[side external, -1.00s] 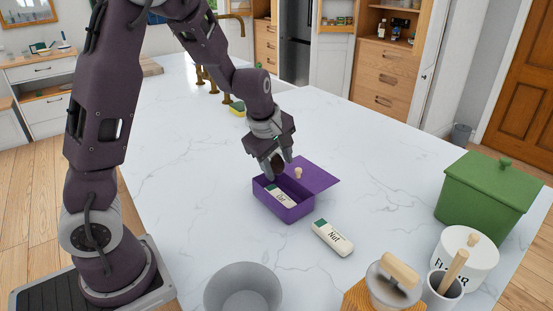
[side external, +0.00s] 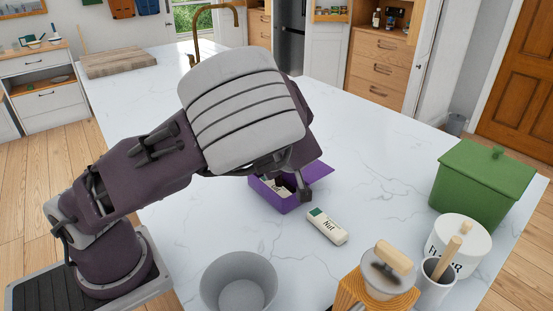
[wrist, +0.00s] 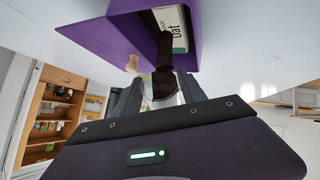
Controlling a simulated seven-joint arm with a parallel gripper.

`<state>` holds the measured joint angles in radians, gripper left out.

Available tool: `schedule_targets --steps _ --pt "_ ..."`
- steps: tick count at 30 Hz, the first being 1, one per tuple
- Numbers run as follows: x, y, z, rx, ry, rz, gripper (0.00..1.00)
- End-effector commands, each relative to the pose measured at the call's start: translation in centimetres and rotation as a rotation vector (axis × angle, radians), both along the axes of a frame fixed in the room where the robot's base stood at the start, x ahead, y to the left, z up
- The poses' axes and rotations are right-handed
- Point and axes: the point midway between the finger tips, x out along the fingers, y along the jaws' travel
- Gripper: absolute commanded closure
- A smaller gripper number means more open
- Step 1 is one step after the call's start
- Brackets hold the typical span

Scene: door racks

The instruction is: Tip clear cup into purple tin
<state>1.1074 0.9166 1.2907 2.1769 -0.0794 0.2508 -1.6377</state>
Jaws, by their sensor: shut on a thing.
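The purple tin (side external: 283,202) stands open on the white counter, a pale green-and-white block inside; in the wrist view the tin (wrist: 105,35) shows with this block (wrist: 173,28), marked "Oat". My gripper (wrist: 162,97) is shut on the clear cup (wrist: 163,101), right by the tin's opening. The cup is tilted, and dark brown contents (wrist: 163,82) show at its mouth. A dark brown streak runs from there into the tin. In the side view my gripper (side external: 290,184) is over the tin and my arm hides the cup.
A green-and-white "Nut" block (side external: 327,226) lies in front of the tin. A grey bowl (side external: 240,285) stands at the front. A flour jar (side external: 458,246), a utensil cup (side external: 436,284), a wood-topped jar (side external: 388,272) and a green bin (side external: 485,185) stand at the right.

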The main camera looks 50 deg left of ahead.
Motion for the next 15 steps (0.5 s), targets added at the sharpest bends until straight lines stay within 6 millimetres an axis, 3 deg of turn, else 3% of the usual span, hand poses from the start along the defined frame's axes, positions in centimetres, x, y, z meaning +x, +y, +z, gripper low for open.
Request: schedule_targets --steps 11,15 --pt "0.0 0.0 0.0 -0.002 0.001 0.0 0.97" --pt "0.1 -0.2 1.3 -0.012 0.002 -0.003 0.97"
